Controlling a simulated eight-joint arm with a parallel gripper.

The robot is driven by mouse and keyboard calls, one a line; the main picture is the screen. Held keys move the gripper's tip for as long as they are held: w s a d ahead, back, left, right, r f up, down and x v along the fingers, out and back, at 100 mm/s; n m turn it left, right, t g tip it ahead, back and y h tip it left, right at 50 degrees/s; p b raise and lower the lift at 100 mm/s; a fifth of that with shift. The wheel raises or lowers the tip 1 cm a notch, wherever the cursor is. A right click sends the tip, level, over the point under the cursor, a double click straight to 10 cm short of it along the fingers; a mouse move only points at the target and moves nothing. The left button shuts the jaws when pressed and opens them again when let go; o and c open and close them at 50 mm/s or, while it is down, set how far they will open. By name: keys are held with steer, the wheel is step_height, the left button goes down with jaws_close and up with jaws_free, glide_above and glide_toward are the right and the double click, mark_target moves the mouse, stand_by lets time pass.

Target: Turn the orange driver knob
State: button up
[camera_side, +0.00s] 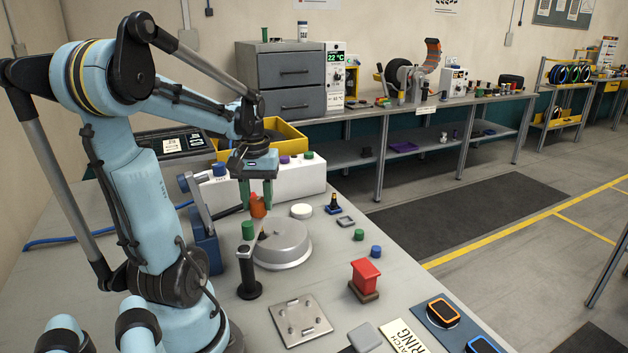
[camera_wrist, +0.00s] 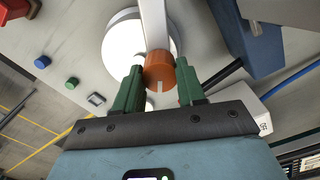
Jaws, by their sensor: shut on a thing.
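My gripper (camera_side: 256,203) points down at the knob from above. Its two green fingers (camera_wrist: 159,86) are shut on the knob, one on each side. The fingers hide part of the knob in the side view.
A blue lever stand (camera_side: 206,242) is close on the left, and a black upright handle (camera_side: 247,272) is in front. A white box (camera_side: 290,180) with coloured knobs stands behind. A red block (camera_side: 365,275) and a metal plate (camera_side: 300,319) lie nearer the front.

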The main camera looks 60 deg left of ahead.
mark_target(259, 201)
steer(key=shift+m, duration=3.1)
steer(key=o, duration=1.1)
steer(key=shift+c, duration=0.2)
step_height(259, 201, up, 12)
steer(key=shift+w+d, duration=0.1)
